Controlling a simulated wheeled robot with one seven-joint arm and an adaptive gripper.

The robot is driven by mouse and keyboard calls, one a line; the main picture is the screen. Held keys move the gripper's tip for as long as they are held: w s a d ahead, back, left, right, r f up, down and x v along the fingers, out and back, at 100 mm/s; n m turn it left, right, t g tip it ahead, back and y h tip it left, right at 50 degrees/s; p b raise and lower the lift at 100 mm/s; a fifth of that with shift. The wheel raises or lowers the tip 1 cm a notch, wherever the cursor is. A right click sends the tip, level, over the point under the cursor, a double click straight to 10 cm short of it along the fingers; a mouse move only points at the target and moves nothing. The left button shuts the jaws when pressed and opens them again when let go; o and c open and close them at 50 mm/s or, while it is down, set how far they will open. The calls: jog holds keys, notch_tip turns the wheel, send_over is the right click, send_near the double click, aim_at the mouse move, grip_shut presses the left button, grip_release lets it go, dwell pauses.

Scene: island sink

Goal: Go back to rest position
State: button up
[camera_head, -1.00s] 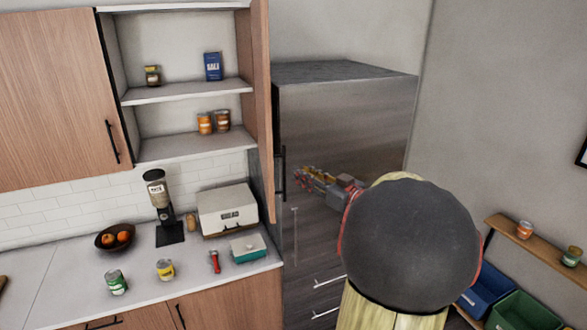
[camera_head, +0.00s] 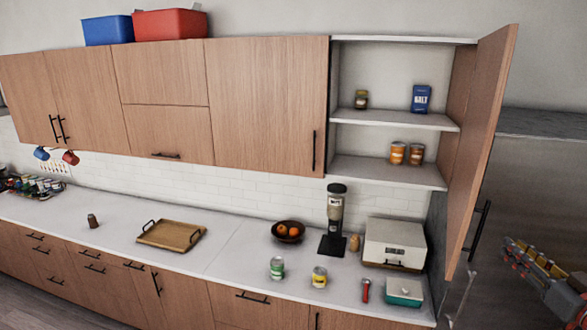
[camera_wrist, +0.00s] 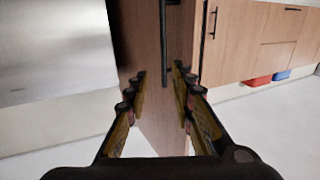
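My gripper (camera_head: 512,250) is at the right edge of the head view, in front of the grey fridge (camera_head: 530,180). In the wrist view my gripper (camera_wrist: 160,75) has its two fingers apart with nothing between them. The open wooden cabinet door (camera_head: 485,130) stands out to the left of my gripper. The door (camera_wrist: 150,125) and its black handle (camera_wrist: 165,50) show behind the finger gap in the wrist view, which looks upside down.
Open shelves hold jars (camera_head: 397,153) and a blue salt box (camera_head: 421,98). The counter bears a bread box (camera_head: 393,240), a teal-and-white container (camera_head: 403,292), cans (camera_head: 277,268), a fruit bowl (camera_head: 288,231) and a wooden tray (camera_head: 171,235). Red (camera_head: 170,24) and blue (camera_head: 108,30) bins sit atop the cabinets.

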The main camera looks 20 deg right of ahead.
jog(key=s+d+f+m+g+h, duration=0.5)
jog(key=s+d+f+g+h, duration=0.2)
jog(key=s+d+f+g, duration=0.35)
notch_tip(320, 180, down, 5)
jog(key=s+a+m+g+b, duration=0.1)
jog(key=s+m+g+b, duration=0.1)
jog(key=s+b, duration=0.1)
jog(key=w+a+f+n+y+b, duration=0.2)
jog(key=a+f+b, duration=0.6)
jog(key=a, duration=1)
jog(key=w+a+f+n+y+b, duration=0.2)
jog(key=a+f+b, duration=0.7)
jog(key=a, duration=0.9)
jog(key=w+a+f+n+y+b, duration=0.2)
jog(key=a+f+n+y+b, duration=0.3)
jog(key=a, duration=1.3)
notch_tip(320, 180, down, 4)
jog(key=y+b, duration=0.1)
jog(key=b, duration=0.4)
jog(key=shift+a, duration=0.25)
